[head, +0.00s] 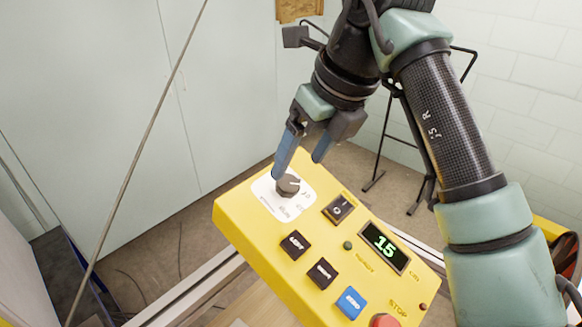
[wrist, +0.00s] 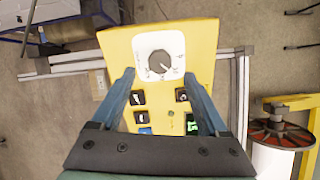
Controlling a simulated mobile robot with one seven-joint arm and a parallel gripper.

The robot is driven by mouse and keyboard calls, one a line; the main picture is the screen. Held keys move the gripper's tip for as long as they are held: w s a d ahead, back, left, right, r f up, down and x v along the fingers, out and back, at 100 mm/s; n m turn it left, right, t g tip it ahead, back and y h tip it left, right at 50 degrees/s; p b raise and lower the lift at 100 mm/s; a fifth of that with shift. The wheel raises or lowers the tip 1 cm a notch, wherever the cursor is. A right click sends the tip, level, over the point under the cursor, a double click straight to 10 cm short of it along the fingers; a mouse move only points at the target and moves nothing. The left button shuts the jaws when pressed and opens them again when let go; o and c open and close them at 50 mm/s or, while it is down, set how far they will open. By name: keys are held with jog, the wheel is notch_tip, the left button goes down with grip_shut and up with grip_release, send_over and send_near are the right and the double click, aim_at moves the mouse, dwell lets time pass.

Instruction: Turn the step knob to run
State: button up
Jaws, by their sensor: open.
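The step knob (head: 288,186) is a dark round knob on a white dial plate at the far left corner of the yellow control box (head: 235,215). In the wrist view the knob (wrist: 159,62) sits on its white plate, its pale pointer line angled down and to the right; the lettering is too small to read. My gripper (head: 300,168) is open and empty, its blue fingers pointing down above the box near the knob. In the wrist view my gripper's fingers (wrist: 160,78) stand wide apart, one on each side below the knob, not touching it.
The box also carries a rocker switch (head: 339,208), dark buttons (head: 294,244), a blue button (head: 351,303), a red stop button (head: 384,321) and a display (head: 384,246) reading 15. A reel (wrist: 274,137) stands at the lower right in the wrist view. Space above the knob is clear.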

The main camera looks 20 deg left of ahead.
aim_at(288, 182)
jog(key=shift+p+x, duration=0.75)
jog(key=shift+x, duration=1.95)
grip_shut()
